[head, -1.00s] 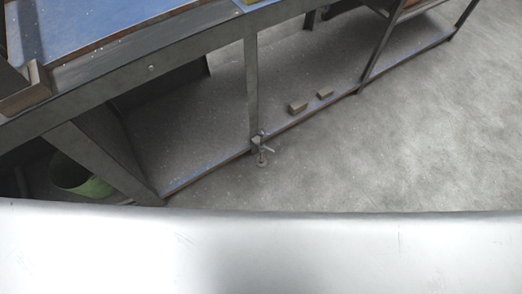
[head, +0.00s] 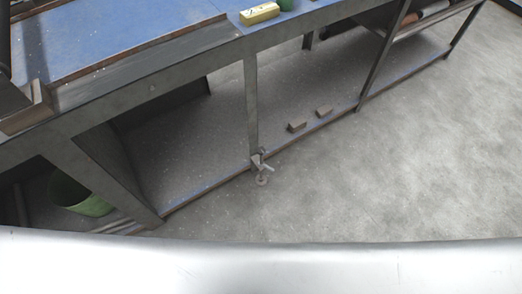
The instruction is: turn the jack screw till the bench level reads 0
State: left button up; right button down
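The jack screw (head: 262,168) is at the foot of the bench's middle leg in the head view. It has a small cross handle and a round foot on the floor. The bench (head: 130,45) has a blue top and a grey metal frame. A yellow level (head: 260,13) lies on the bench top near the front edge, at the top of the view. Its reading is too small to make out. Neither of my grippers is in view.
Two small brown blocks (head: 297,125) lie on the lower shelf to the right of the leg. A green bucket (head: 80,195) stands under the bench at left. A green object (head: 286,4) is beside the level. The concrete floor (head: 400,170) at right is clear.

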aim_at(261, 150)
jog(key=i+u, duration=0.15)
jog(key=i+l, duration=0.2)
jog(key=l, duration=0.2)
jog(key=i+l+u, duration=0.15)
jog(key=l+u, duration=0.15)
jog(key=i+l+u, duration=0.1)
jog(key=l+u, duration=0.15)
jog(key=l, duration=0.3)
jog(key=l+u, duration=0.3)
jog(key=i+l, duration=0.05)
jog(key=l, duration=0.1)
